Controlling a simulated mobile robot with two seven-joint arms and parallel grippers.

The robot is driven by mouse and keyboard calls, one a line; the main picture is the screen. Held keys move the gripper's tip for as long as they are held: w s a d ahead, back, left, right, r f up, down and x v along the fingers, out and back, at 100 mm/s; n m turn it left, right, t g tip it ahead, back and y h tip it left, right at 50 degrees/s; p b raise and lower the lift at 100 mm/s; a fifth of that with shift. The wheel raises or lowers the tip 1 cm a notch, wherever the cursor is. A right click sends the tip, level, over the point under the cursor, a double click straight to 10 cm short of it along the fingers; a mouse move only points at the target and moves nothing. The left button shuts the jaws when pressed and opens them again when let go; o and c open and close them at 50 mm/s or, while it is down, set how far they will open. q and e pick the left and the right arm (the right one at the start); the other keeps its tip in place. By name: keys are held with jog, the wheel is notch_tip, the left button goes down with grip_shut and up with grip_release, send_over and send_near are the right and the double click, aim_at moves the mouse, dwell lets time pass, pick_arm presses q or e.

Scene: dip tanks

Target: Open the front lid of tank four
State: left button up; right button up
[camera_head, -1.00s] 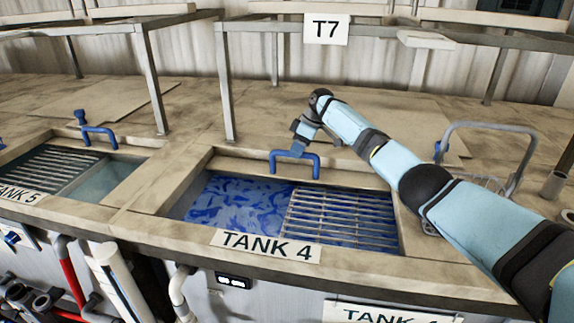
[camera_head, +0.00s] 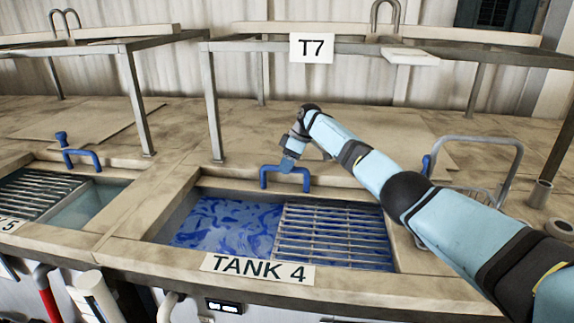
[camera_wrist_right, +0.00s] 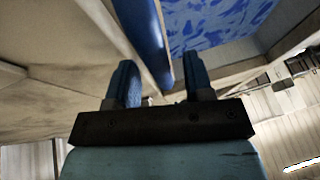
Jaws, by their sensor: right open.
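Tank four's front opening, behind the "TANK 4" label (camera_head: 260,268), is uncovered and shows blue liquid (camera_head: 222,225) and a metal grate (camera_head: 330,238). A blue bar handle (camera_head: 266,176) stands at the opening's back edge, in front of a flat beige panel. My right gripper (camera_head: 290,164) points down at the handle's right part and overlaps it in the head view. In the right wrist view its two blue fingers (camera_wrist_right: 158,82) are apart, with a blue bar (camera_wrist_right: 146,35) showing between and beyond them. I cannot tell whether they touch it. My left gripper is out of view.
Metal frames stand on the deck behind, one with a "T7" sign (camera_head: 312,48). Tank five's opening, with a grate (camera_head: 38,194) and its own blue handle (camera_head: 82,158), is at left. A wire basket with a grey loop handle (camera_head: 480,140) is at right, behind my arm.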

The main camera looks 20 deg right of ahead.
jog(key=shift+d+r, duration=0.1)
jog(key=w+b+v, duration=0.1)
jog(key=v, duration=1.2)
jog(key=shift+s+r, duration=0.3)
jog(key=shift+s, duration=0.2)
